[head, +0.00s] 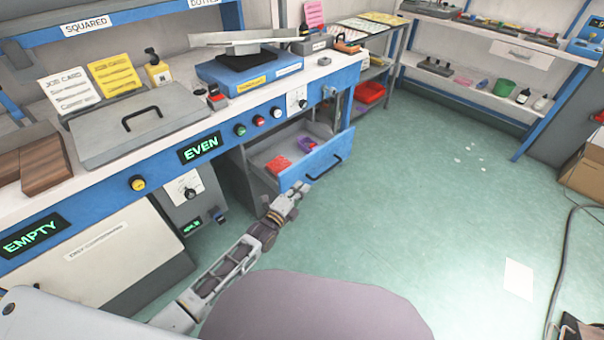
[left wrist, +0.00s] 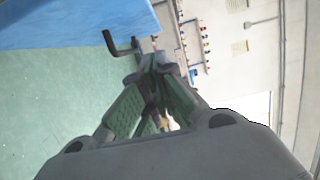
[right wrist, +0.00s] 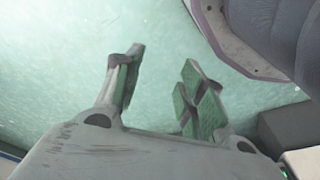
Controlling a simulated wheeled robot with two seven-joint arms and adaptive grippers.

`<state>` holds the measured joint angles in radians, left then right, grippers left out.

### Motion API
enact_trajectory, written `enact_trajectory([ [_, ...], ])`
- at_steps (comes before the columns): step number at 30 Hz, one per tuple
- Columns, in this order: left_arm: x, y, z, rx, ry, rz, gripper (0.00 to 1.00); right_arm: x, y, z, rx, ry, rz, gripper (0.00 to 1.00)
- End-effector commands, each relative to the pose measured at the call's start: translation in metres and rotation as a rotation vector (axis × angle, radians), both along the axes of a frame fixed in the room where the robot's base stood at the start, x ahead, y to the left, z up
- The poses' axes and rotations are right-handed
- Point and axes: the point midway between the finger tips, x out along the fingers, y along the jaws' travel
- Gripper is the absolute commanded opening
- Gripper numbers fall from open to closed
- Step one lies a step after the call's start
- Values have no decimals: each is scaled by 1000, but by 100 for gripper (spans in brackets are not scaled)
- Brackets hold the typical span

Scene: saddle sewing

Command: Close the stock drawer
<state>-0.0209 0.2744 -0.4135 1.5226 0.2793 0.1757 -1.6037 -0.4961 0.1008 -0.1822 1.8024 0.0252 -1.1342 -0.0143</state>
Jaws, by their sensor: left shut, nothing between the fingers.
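The stock drawer (head: 322,157) is pulled out from under the blue bench. Its blue front has a dark bar handle (head: 324,169), and red and purple items lie inside. In the left wrist view the blue drawer front (left wrist: 70,22) and its dark handle (left wrist: 121,46) are close by, just beyond my fingers. My left gripper (head: 294,190) is shut and empty, just in front of the drawer front at its near side. Its fingers come together in the left wrist view (left wrist: 157,68); I cannot tell whether they touch the drawer. My right gripper (right wrist: 163,65) is open and empty over the green floor.
The bench (head: 227,138) carries buttons, a lit EVEN display (head: 200,147) and a blue machine (head: 250,68). A metal shelf (head: 370,75) stands beyond the drawer. The green floor (head: 430,190) right of the drawer is clear.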

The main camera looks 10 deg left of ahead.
Motion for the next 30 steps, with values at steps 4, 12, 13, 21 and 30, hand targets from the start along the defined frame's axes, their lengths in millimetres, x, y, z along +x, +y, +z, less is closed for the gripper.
enact_trajectory([
  [4, 13, -6, 0, -1, -2, -1, 0, 2, 3, 10, 5, 1, 2, 40],
  [12, 35, -14, 0, 0, 0, 0, 0, -6, 6, 25, 10, 24, 5, 40],
  [13, 37, -15, 0, -1, 0, 0, 0, -6, 7, 27, 11, 24, 5, 40],
  [21, 56, -23, 0, 0, 0, -1, 0, 1, 10, 45, 18, 12, 7, 40],
  [30, 72, -4, -1, 3, 0, -1, 0, -3, 13, 52, 28, 9, 7, 40],
])
